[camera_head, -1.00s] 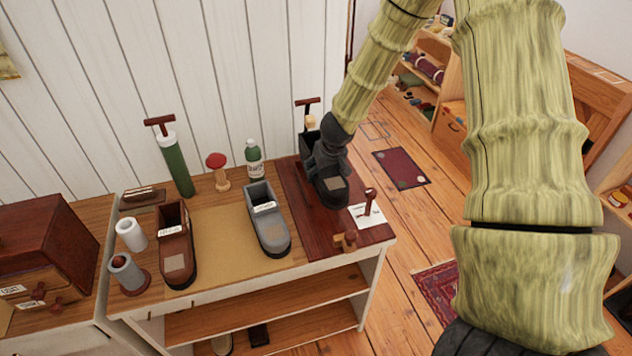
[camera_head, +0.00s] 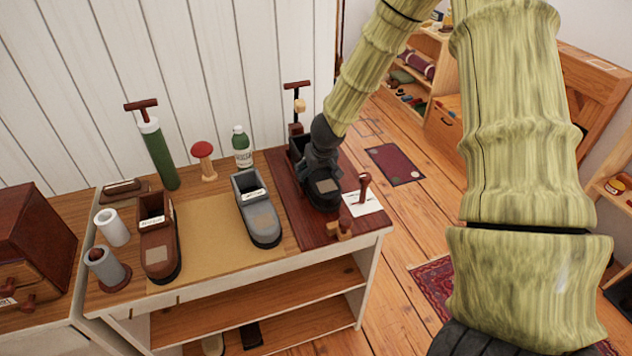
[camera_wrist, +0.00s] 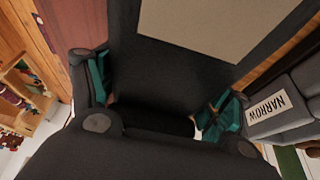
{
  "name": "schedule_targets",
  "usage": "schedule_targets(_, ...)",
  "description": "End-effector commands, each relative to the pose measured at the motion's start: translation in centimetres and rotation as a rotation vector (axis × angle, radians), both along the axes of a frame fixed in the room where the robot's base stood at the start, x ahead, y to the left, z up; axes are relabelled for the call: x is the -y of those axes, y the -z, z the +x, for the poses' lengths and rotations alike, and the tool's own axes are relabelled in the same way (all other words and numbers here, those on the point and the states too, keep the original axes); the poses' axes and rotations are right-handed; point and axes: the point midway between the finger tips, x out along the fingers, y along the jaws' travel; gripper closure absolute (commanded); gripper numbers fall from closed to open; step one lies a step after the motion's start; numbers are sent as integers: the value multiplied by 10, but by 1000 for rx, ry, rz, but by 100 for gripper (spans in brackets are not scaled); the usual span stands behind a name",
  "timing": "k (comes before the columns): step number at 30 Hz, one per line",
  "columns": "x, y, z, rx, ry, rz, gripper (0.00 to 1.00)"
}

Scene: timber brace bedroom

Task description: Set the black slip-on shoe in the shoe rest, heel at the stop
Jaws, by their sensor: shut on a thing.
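The black slip-on shoe (camera_head: 323,194) is upright over the dark red-brown board (camera_head: 291,218) at the bench's right end, toe toward the front. My gripper (camera_head: 319,156) is shut on its rear part. In the wrist view, my gripper (camera_wrist: 158,100) has teal pads on both sides of the black shoe (camera_wrist: 175,62). The shoe's sole is hidden, so I cannot tell whether it touches the board. A small wooden block (camera_head: 340,231) lies in front of the toe. The shoe rest's heel stop is not clearly visible behind my gripper.
A grey shoe (camera_head: 257,214) stands left of the board; its NARROW label (camera_wrist: 279,107) shows in the wrist view. A brown shoe (camera_head: 159,245) stands farther left. A red-handled peg (camera_head: 365,187) on a white card is close right. A bottle (camera_head: 242,150) stands behind.

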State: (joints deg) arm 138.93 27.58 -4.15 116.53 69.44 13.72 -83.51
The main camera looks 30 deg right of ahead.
Motion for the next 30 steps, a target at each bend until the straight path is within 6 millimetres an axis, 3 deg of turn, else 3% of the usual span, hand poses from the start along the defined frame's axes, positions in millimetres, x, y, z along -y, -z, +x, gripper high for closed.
schedule_targets(30,-1,21,-2,-4,0,2,60)
